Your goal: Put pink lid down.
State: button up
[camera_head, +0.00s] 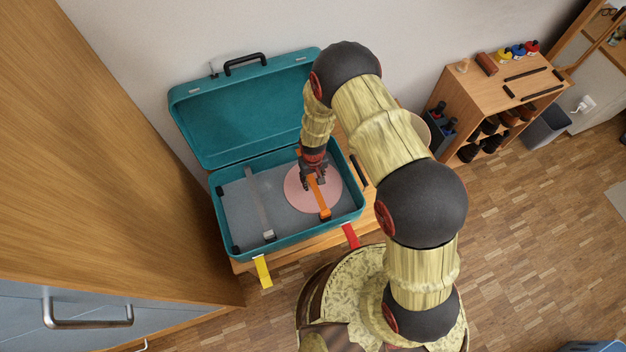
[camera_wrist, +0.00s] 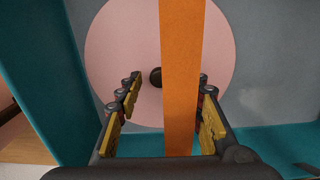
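The pink lid (camera_head: 335,195) is a flat round disc with a dark knob (camera_wrist: 155,77). It lies inside the teal suitcase (camera_head: 295,243), in the right half of its grey-lined bottom. My gripper (camera_head: 308,186) is over the lid, pointing down. In the wrist view its two fingers (camera_wrist: 168,98) are apart, with the knob and an orange strap (camera_wrist: 181,60) showing between them. The strap crosses in front of the lid and partly hides the knob. I cannot tell whether the fingers touch the lid or the strap.
The suitcase stands open against the wall, its cover (camera_head: 240,115) raised. A grey strap (camera_head: 260,205) crosses its left half. Yellow (camera_head: 263,271) and red (camera_head: 351,236) strips hang over the front. A tall wooden cabinet (camera_head: 120,130) is close on the left. A shelf (camera_head: 500,90) stands at right.

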notch_tip(320, 180, up, 12)
jog(key=p, duration=0.4)
notch_tip(320, 180, up, 17)
jog(key=t, duration=0.1)
send_over(313, 182)
jog(key=w+d, duration=0.3)
jog(key=s+d+r+m+t, duration=0.1)
jog(key=s+d+r, duration=0.1)
jog(key=r, duration=0.5)
jog(key=s+d+r+m+t, duration=0.1)
jog(key=s+d+r, duration=0.1)
jog(key=r, duration=0.5)
jog(key=s+d+r+t, duration=0.1)
jog(key=s+d+r, duration=0.2)
jog(key=s+r, duration=0.5)
jog(key=s+d+r+m+t, duration=0.1)
jog(key=s+d+r, duration=0.3)
jog(key=s+r, duration=0.4)
jog(key=s, duration=0.3)
jog(key=shift+d+r+t, duration=0.15)
jog(key=shift+r+t, duration=0.15)
jog(key=shift+r, duration=0.1)
jog(key=shift+s, duration=0.1)
